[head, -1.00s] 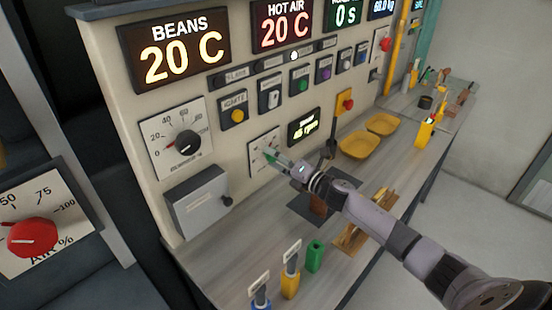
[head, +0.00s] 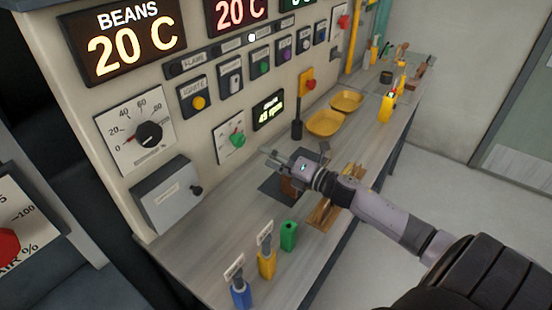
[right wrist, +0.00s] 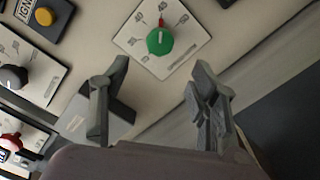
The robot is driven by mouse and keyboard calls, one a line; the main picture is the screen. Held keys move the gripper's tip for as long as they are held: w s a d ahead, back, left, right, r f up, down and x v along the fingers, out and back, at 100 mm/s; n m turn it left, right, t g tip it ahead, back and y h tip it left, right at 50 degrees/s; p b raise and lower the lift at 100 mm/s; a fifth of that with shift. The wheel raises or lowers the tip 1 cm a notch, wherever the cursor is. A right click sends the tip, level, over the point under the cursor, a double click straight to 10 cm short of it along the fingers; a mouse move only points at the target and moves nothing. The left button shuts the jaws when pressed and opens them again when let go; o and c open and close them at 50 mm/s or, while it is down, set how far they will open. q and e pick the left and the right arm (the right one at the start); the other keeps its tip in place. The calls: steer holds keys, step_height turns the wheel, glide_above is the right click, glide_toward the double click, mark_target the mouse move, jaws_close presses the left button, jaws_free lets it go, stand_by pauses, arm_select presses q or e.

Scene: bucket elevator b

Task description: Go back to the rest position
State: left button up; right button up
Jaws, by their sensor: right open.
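My right gripper (head: 272,156) is open and empty, held out over the bench in front of the panel. Its two fingers also show spread apart in the right wrist view (right wrist: 155,100). The green knob (head: 237,140) on its white dial plate is on the panel, up and left of the fingers and apart from them. In the right wrist view the green knob (right wrist: 160,41) sits beyond the gap between the fingers, its red pointer toward the top. My left gripper is not in view.
The bench (head: 215,235) carries a green container (head: 289,236), tagged yellow (head: 267,262) and blue (head: 241,292) items, a wooden rack (head: 330,212) and two yellow trays (head: 325,123). A grey box (head: 166,194) juts from the panel. Floor at right is clear.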

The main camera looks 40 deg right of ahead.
steer(key=shift+v, duration=0.8)
